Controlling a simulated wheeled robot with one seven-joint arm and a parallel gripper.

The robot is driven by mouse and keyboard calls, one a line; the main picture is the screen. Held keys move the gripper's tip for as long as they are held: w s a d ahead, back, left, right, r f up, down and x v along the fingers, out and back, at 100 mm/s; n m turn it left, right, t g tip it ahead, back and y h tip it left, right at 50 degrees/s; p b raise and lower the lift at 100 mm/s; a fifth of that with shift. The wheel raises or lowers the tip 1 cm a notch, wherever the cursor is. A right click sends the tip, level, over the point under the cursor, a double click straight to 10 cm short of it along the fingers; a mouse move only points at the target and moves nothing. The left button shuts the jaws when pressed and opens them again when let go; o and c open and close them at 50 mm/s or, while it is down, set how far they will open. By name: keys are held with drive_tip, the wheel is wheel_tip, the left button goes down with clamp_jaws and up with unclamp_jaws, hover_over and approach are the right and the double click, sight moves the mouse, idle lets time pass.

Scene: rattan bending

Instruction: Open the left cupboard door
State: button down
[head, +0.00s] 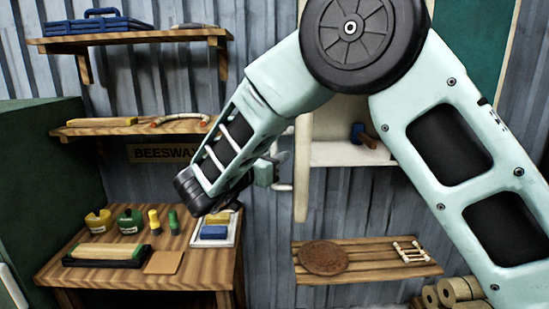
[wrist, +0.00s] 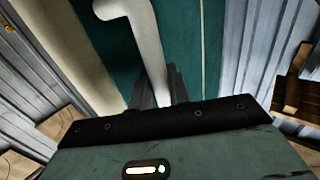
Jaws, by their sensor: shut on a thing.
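The left cupboard door (head: 302,175) stands swung outward, seen nearly edge-on as a cream strip in the head view. Its white bar handle (head: 283,187) is on the door's left side. To the right of the door, part of the pale cupboard interior (head: 340,152) shows. In the wrist view, the door's dark green face (wrist: 185,40) fills the middle, and the white handle (wrist: 145,40) runs down between the fingers of my gripper (wrist: 160,88). My gripper is shut on this handle. In the head view my arm hides much of the cupboard, and the fingertips are hard to make out.
A blue-and-brown tool (head: 362,135) lies in the cupboard. A wooden workbench (head: 190,270) with jars and a tray is at lower left. Two wall shelves (head: 130,40) hang above it. A slatted shelf (head: 380,268) is below the cupboard. A dark green cabinet (head: 45,170) stands far left.

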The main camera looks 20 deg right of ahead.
drive_tip(key=c, duration=1.4)
unclamp_jaws()
drive_tip(key=b+v, duration=0.5)
drive_tip(key=v, duration=1.2)
drive_tip(key=shift+s+a+b, duration=0.1)
drive_tip(key=shift+a+b, duration=0.1)
drive_tip(key=shift+b, duration=0.2)
